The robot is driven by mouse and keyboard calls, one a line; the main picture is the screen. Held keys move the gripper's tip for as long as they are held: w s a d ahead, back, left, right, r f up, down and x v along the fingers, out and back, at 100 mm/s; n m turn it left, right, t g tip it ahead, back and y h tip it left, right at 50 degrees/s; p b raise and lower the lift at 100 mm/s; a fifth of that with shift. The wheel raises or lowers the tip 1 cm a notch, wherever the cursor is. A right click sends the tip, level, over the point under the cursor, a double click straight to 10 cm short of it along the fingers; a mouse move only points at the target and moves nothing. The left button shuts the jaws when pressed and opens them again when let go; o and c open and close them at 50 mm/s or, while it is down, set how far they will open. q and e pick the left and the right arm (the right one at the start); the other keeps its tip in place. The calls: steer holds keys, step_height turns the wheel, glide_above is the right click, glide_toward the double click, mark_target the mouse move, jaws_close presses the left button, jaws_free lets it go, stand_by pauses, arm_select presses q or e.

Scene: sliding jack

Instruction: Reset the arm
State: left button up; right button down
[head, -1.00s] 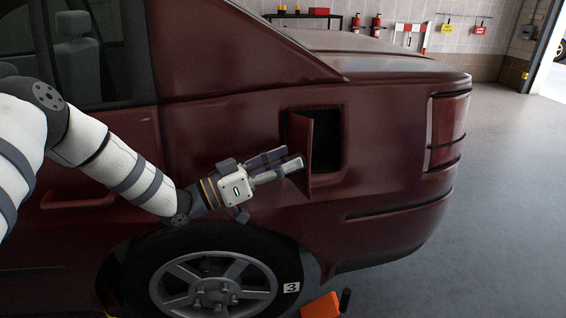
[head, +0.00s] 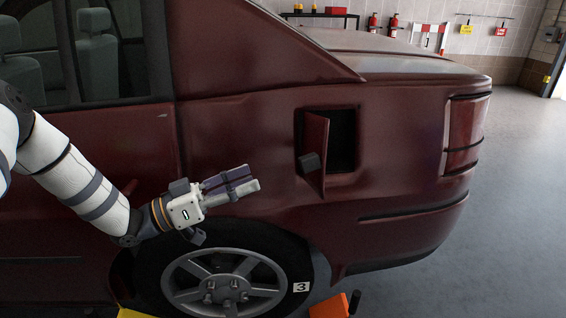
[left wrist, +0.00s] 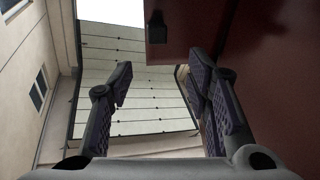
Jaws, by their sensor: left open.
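My left gripper (head: 245,180) is in front of the dark red car's (head: 240,130) rear side, above the rear wheel (head: 222,280). It is open and empty, with a gap between its fingers in the left wrist view (left wrist: 160,85). It is apart from the fuel door, to the left of it. The fuel door (head: 315,140) stands open on the car's side, with a dark recess to its right. A small dark block (head: 310,162) is on the door's face; a dark block also shows at the top of the left wrist view (left wrist: 157,28). My right gripper is not in view.
An orange object (head: 328,306) and a yellow one (head: 135,313) are on the floor by the wheel, which has a tag marked 3 (head: 301,287). The grey floor (head: 500,220) to the right is clear. Fire extinguishers (head: 373,23) are at the back wall.

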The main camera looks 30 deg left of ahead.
arm_select(q)
steer(key=s+d+f+n+g+y+p, duration=0.15)
steer(key=s+d+f+g+y, duration=0.3)
steer(key=f, duration=0.65)
steer(key=s+d+f+n+g+y+p, duration=0.1)
steer(key=s+d+f+n+g+y, duration=0.35)
steer(key=f, duration=0.55)
steer(key=s+f+g+y, duration=0.1)
steer(key=s+g, duration=0.3)
steer(key=s, duration=1.1)
steer(key=s+f+m+g+y, duration=0.1)
steer(key=s+g, duration=0.4)
steer(key=s, duration=1.1)
step_height(320, 180, down, 2)
steer(key=shift+f+y+p, duration=0.1)
steer(key=shift+y+p, duration=0.3)
steer(key=shift+y, duration=0.4)
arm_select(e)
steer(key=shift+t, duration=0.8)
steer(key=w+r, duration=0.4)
